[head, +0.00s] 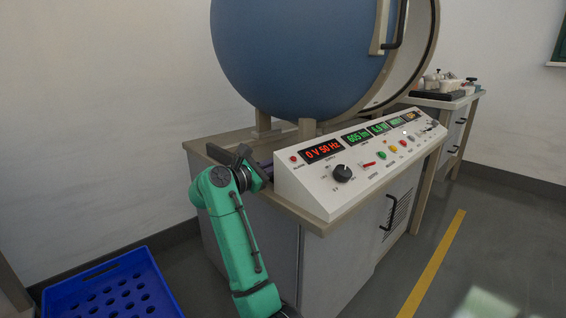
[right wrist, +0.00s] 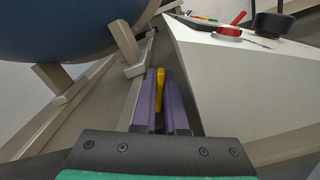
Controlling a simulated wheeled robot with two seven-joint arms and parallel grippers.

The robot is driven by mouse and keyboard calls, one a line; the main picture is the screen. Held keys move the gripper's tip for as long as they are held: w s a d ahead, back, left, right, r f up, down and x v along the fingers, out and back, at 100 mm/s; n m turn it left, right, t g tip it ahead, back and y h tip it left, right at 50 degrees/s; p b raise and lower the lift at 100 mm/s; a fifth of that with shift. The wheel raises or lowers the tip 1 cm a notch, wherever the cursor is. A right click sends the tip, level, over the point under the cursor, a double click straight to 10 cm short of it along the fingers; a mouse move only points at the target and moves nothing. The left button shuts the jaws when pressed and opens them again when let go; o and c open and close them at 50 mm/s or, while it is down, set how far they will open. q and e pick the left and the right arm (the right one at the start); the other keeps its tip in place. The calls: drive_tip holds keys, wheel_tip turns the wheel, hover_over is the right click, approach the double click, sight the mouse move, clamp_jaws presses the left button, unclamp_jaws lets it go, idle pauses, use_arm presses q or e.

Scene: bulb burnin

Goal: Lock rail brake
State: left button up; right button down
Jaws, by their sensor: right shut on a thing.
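My right gripper (head: 264,170) is at the left end of the sloped control console, low over the bench top behind it. In the right wrist view its two purple fingers (right wrist: 160,110) are shut on a yellow lever (right wrist: 161,82), which stands between them, roughly upright. I take the lever to be the rail brake's handle. Its lower end is hidden by the fingers. A grey rail-like strip (right wrist: 132,106) runs along the bench just left of the fingers. In the head view the lever is hidden. My left gripper is not in view.
The white console (head: 330,195), with lit displays and knobs, stands close to the right of the fingers. The big blue sphere (head: 300,55) rises on posts to the left of them in the wrist view. A blue crate (head: 115,290) sits on the floor at lower left.

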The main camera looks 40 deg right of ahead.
drive_tip(key=n+p, duration=0.2)
drive_tip(key=w+r+n+p, duration=0.1)
drive_tip(key=n, duration=0.1)
drive_tip(key=shift+w+n+p, duration=0.2)
drive_tip(key=shift+n+p, duration=0.1)
drive_tip(key=shift+p, duration=0.1)
drive_tip(key=shift+f, duration=0.2)
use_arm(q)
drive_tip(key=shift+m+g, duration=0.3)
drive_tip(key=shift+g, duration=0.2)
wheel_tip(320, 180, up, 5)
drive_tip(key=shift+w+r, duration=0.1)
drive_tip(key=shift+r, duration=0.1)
use_arm(e)
drive_tip(key=shift+f, duration=0.15)
drive_tip(key=c, duration=1.2)
unclamp_jaws()
drive_tip(key=shift+c, duration=0.2)
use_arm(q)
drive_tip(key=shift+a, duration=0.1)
use_arm(e)
drive_tip(key=shift+a, duration=0.1)
